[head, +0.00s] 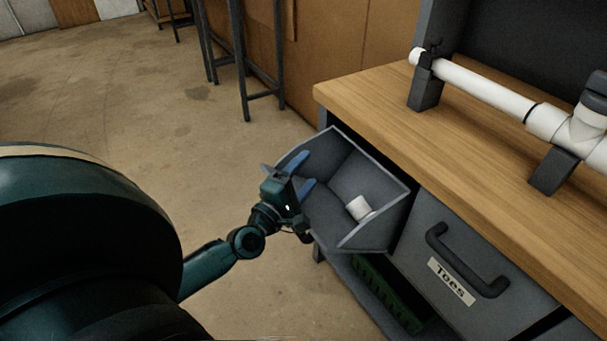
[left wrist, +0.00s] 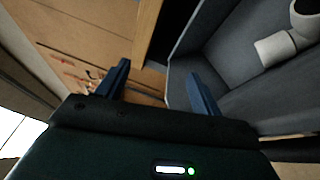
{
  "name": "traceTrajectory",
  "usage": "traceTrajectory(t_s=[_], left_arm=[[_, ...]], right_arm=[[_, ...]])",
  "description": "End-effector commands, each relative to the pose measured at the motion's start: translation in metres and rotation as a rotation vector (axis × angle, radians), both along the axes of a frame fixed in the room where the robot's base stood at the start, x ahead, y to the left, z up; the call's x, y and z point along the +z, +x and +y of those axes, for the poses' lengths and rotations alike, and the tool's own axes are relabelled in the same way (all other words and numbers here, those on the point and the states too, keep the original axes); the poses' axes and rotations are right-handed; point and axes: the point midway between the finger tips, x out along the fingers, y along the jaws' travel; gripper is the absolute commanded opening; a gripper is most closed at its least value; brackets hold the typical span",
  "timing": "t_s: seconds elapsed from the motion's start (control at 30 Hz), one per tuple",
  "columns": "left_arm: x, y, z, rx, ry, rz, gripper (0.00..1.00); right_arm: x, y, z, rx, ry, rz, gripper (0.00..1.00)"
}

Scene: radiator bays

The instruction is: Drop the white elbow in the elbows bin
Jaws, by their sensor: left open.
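A white elbow (head: 359,207) lies inside an open grey bin (head: 396,185) below the bench top; it rests on the bin's floor towards the right side. It also shows at the top right of the left wrist view (left wrist: 278,47). My left gripper (head: 300,172) is open and empty at the bin's left side, its blue fingers apart. In the left wrist view one finger of my gripper (left wrist: 162,82) is over the bin's near edge and the other is outside it. Any label on the open bin is hidden. My right gripper is not in view.
A closed bin front labelled "Tees" (head: 452,281), with a dark handle, is right of the open bin. The wooden bench top (head: 440,140) carries a white pipe (head: 485,90) on dark supports. A green item (head: 385,295) is on a lower shelf. Floor at left is clear.

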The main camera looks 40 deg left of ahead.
Motion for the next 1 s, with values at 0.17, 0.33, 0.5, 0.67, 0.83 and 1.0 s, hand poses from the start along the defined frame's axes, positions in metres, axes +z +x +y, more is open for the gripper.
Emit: traceTrajectory(t_s=[0.17, 0.33, 0.5, 0.67, 0.83, 1.0], left_arm=[[-0.002, -0.003, 0.000, 0.000, 0.001, 0.003, 0.66], [-0.005, -0.025, -0.001, -0.002, 0.002, 0.005, 0.66], [-0.010, -0.062, -0.002, -0.002, 0.002, 0.007, 0.66], [-0.013, -0.095, -0.002, -0.002, 0.002, 0.006, 0.66], [-0.015, -0.119, -0.002, 0.000, 0.002, 0.003, 0.66], [-0.015, -0.130, -0.003, -0.001, 0.000, 0.000, 0.66]], right_arm=[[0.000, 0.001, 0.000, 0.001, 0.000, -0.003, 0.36], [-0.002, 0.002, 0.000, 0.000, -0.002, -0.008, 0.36], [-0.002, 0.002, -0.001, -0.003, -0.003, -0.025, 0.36], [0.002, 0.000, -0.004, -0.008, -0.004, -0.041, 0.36], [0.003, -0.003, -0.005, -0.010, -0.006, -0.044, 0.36], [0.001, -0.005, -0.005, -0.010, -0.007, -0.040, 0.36]])
